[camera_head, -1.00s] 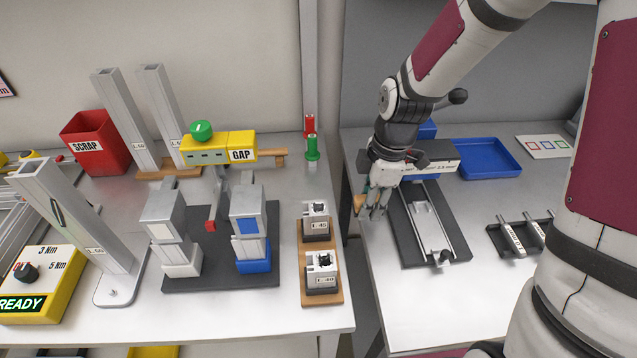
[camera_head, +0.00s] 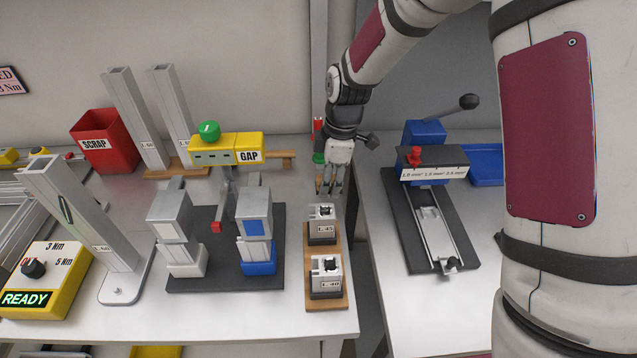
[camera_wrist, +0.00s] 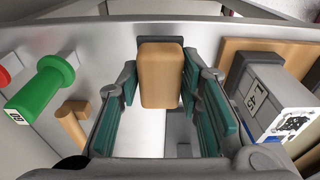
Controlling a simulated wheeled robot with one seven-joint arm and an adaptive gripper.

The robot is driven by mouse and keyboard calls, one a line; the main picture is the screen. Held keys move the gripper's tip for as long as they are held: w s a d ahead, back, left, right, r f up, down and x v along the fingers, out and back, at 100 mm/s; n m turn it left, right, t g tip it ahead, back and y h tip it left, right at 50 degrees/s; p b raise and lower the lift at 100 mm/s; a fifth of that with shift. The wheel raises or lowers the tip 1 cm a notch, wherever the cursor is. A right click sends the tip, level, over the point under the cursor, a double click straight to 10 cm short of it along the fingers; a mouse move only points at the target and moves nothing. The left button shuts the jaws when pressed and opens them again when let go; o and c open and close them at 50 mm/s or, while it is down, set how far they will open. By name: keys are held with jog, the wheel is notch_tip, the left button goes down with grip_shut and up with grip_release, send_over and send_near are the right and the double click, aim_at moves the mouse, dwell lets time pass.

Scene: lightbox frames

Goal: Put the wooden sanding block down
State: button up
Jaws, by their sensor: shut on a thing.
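The wooden sanding block (camera_wrist: 161,75) is a tan block with rounded edges, held between the teal-padded fingers of my gripper (camera_wrist: 160,100) in the wrist view. In the head view my gripper (camera_head: 329,186) is shut on it, pointing down near the right edge of the left table, just behind the fixture marked L-45. Only a small tan part of the block (camera_head: 319,184) shows there beside the fingers. I cannot tell whether the block touches the table.
Two fixtures, L-45 (camera_head: 322,228) and L-40 (camera_head: 326,280), stand on a wooden board in front of my gripper. A gap separates the left table (camera_head: 220,312) from the right table (camera_head: 400,315).

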aim_at(319, 187)
jog(key=shift+w+a, duration=0.7)
jog(key=shift+w+a+f, duration=0.15)
jog(key=shift+f, duration=0.4)
jog(key=shift+w+a+f, duration=0.15)
jog(key=shift+a+f, duration=0.05)
jog(key=shift+f, duration=0.4)
jog(key=shift+w+a+f, duration=0.15)
jog(key=shift+f, duration=0.4)
jog(key=shift+f, duration=0.1)
jog(key=shift+f, duration=0.5)
jog(key=o, duration=1.2)
jog(key=shift+s+f, duration=0.1)
jog(key=shift+f, duration=0.1)
jog(key=shift+d+r, duration=0.1)
